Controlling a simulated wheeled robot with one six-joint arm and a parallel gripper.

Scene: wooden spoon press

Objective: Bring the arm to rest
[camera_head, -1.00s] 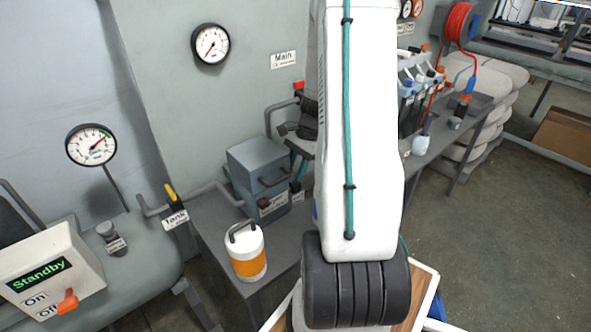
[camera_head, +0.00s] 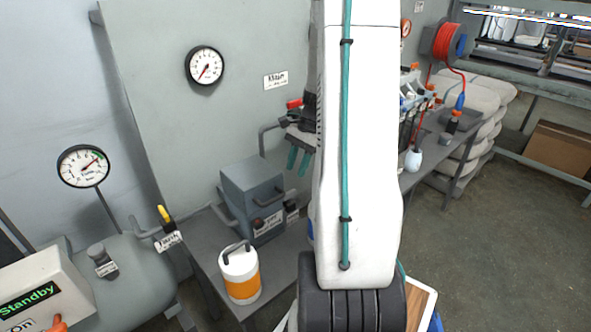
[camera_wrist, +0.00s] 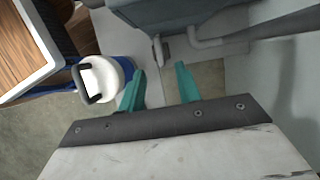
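My gripper (camera_head: 297,172) shows in the head view left of my white arm, partly hidden by it. Its teal fingers point down, in front of the grey wall panel and above and right of the grey box machine (camera_head: 252,190). In the wrist view my gripper (camera_wrist: 158,66) has its two teal fingers apart, with nothing between them. Part of a grey machine and the floor lie beyond the fingertips. My upper arm fills the middle of the head view and hides what is behind it.
A white and orange canister (camera_head: 240,275) stands on the grey table left of my arm. A white and blue canister (camera_wrist: 104,78) shows beside the left finger in the wrist view. A tank (camera_head: 135,280) and Standby panel (camera_head: 30,300) are at left. Floor at right is open.

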